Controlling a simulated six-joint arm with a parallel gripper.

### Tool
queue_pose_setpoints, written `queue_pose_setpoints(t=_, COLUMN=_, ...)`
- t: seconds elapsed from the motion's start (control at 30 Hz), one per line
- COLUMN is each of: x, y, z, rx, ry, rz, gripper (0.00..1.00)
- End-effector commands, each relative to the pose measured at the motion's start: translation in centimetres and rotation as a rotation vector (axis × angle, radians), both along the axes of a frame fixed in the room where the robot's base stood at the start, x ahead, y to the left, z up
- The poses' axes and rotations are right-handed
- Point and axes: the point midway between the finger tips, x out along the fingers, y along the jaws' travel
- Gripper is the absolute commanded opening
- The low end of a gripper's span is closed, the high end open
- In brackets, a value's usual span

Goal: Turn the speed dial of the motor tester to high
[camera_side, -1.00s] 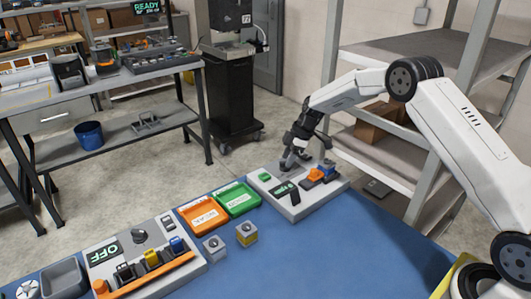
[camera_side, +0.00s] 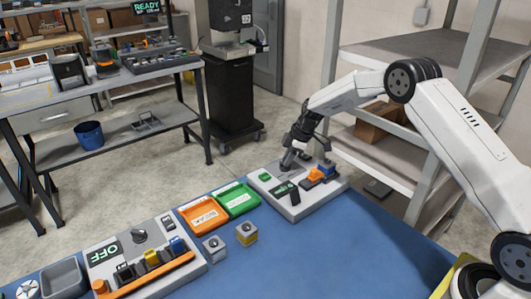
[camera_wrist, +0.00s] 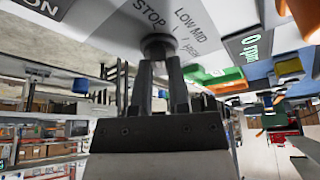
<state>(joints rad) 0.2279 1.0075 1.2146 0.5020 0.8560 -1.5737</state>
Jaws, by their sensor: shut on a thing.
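The motor tester (camera_side: 306,205) is a light grey panel at the back end of the blue table. My gripper (camera_side: 289,163) reaches down onto it from above. In the wrist view my gripper (camera_wrist: 160,66) is shut on the dark round speed dial (camera_wrist: 158,43), with one finger on each side of it. The dial's plate carries the words STOP, LOW and MID, and a further word partly hidden near the finger. I cannot tell which mark the dial points to. A small dark display with green text (camera_side: 285,188) sits on the panel's front part.
Orange (camera_side: 203,214) and green (camera_side: 236,200) trays lie left of the tester. Another panel reading OFF (camera_side: 105,251) is further left. Metal shelving (camera_side: 400,160) stands behind my arm. The table's front right is clear.

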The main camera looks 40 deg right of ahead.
Motion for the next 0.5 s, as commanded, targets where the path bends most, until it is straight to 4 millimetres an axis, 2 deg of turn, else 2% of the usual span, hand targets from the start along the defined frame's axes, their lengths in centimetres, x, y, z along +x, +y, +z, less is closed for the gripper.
queue_pose_setpoints(t=0.27, x=-0.1, y=0.08, z=0.05, rx=0.0, ry=0.0, rz=-0.113, gripper=0.0)
queue_pose_setpoints(t=0.5, x=-0.22, y=0.22, z=0.05, rx=0.0, ry=0.0, rz=-0.295, gripper=0.0)
